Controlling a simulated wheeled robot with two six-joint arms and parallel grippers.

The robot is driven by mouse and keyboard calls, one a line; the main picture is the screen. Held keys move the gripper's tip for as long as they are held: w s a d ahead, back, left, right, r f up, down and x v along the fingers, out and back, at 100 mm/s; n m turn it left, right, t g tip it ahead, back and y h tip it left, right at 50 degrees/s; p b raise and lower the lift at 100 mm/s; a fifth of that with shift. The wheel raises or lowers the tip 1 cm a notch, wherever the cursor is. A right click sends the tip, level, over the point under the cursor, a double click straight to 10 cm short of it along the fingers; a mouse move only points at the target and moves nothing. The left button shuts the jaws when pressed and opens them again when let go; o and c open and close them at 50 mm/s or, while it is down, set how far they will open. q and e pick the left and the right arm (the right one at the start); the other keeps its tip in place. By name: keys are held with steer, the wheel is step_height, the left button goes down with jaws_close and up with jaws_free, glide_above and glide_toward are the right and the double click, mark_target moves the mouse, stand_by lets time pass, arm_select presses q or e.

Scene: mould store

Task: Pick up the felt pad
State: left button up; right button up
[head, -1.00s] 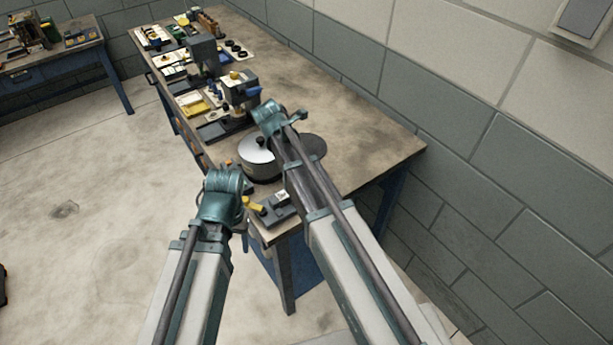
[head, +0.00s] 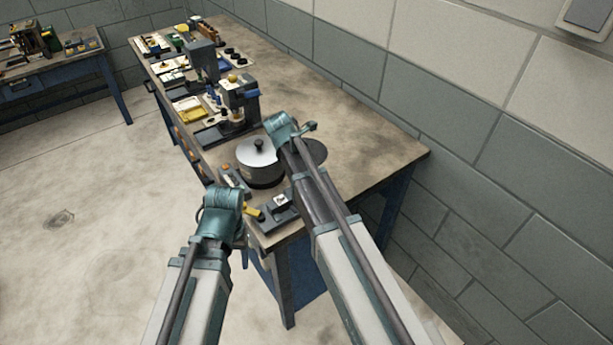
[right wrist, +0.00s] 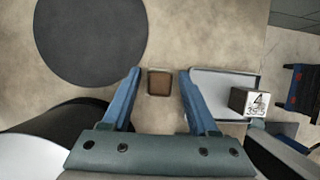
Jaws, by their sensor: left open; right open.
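A small brown square piece (right wrist: 159,82), which looks like the felt pad, lies on the bench in the right wrist view. My right gripper (right wrist: 160,74) is open, with its two blue fingers on either side of the piece in the picture. I see no contact. In the head view the right gripper (head: 290,127) is over the bench beside the lidded pot, and the arm seems to hide the brown piece. My left gripper (head: 234,215) is open and empty at the near left edge of the bench; its fingers are mostly hidden.
A dark round disc (right wrist: 90,38) lies left of the brown piece. A grey tray (right wrist: 222,82) with a marked cube (right wrist: 249,102) is to its right. The lidded pot (head: 259,160) stands close by. Machines and boxes line the bench (head: 345,125) farther back.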

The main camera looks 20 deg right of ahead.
jaws_close()
step_height(320, 180, up, 10)
steer(key=p, duration=1)
steer(key=shift+c, duration=1.6)
jaws_free()
jaws_close()
steer(key=s+a+r+p, duration=0.3)
steer(key=s+a, duration=0.5)
steer(key=s, duration=0.2)
steer(key=shift+s+r+p, duration=0.35)
steer(key=shift+r+p, duration=0.05)
